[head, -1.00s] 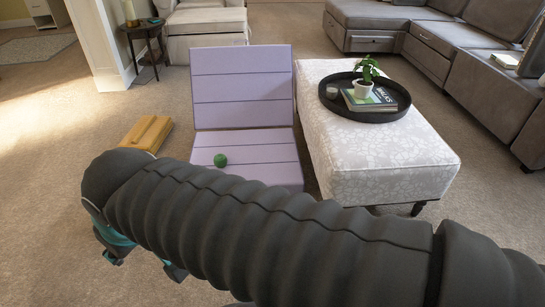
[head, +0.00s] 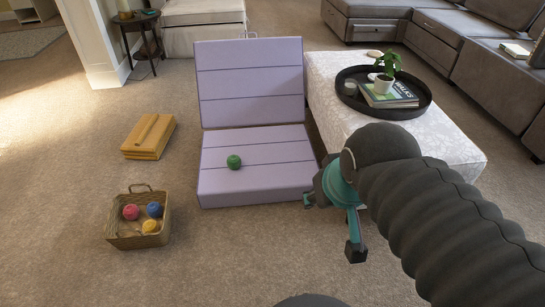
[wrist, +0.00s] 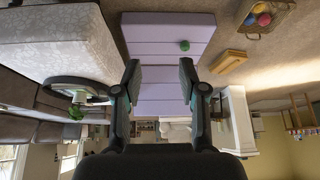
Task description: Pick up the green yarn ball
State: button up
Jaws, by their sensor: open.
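The green yarn ball (head: 234,161) rests on the seat part of a lilac folding mat (head: 250,188), left of its middle. The ball also shows in the wrist view (wrist: 185,45), past my fingertips and a little right of centre. My gripper (head: 332,222) is at the right front of the mat in the head view, apart from the ball. In the wrist view my gripper (wrist: 159,80) is open, its two fingers spread wide with nothing between them.
A wicker basket (head: 124,236) with pink, blue and yellow balls stands at the left front. A yellow wooden block (head: 148,137) lies behind it. A patterned ottoman (head: 455,150) with a black tray (head: 405,112) stands on the right. Carpet in front is clear.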

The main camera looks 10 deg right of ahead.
aim_at(234, 162)
jog(key=z, duration=0.05)
jog(key=i, duration=1)
